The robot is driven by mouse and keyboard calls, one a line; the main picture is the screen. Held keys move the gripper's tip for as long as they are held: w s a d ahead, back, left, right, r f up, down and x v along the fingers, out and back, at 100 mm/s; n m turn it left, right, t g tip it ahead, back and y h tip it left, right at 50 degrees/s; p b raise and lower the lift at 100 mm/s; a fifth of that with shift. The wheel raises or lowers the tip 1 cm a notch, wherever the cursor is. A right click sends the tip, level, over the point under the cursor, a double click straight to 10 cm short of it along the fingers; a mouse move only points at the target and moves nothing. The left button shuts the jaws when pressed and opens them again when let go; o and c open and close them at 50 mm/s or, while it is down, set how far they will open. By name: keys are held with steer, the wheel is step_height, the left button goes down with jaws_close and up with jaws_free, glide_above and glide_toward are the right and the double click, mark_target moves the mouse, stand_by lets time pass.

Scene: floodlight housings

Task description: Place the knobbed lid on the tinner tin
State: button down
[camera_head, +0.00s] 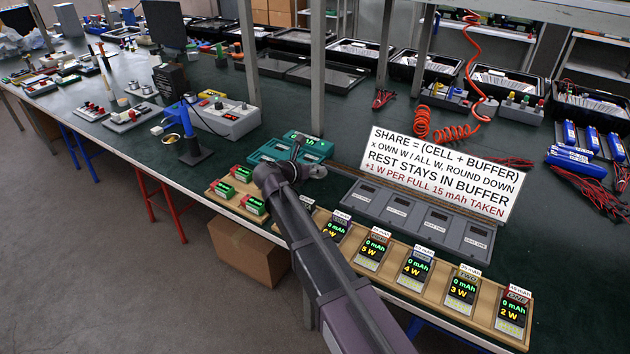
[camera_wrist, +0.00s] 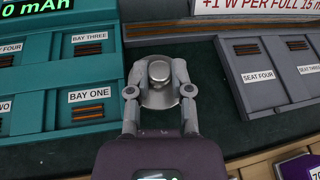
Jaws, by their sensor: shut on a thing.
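The knobbed lid (camera_wrist: 160,98) is a round silver metal disc with a shiny knob, in the middle of the wrist view. My gripper (camera_wrist: 159,72) is shut on its knob, one finger on each side. I cannot make out the tinner tin for sure in either view. If it is under the lid, the lid hides it, and I cannot tell whether the lid touches anything below.
The teal bay unit (camera_wrist: 90,72) is close on the left, and the grey seat tray (camera_wrist: 272,72) close on the right. A narrow strip of dark green bench (camera_wrist: 140,50) lies between them. A wooden rack (camera_head: 398,278) of several cells runs along the front edge.

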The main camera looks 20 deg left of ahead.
mark_target(315, 185)
steer(key=shift+f+b, duration=1.85)
steer(key=shift+b, duration=0.05)
steer(key=shift+f, duration=0.2)
steer(key=c, duration=0.8)
jaws_free()
steer(key=shift+r, duration=0.25)
steer(key=shift+s+a+r, duration=0.1)
steer(key=shift+s, duration=0.1)
steer(key=p+v, duration=0.4)
steer(key=v, duration=0.5)
steer(key=shift+s+a+r, duration=0.15)
steer(key=shift+s+r, duration=0.05)
steer(key=shift+s, duration=0.1)
steer(key=shift+p+v, duration=0.3)
steer(key=shift+v, duration=0.6)
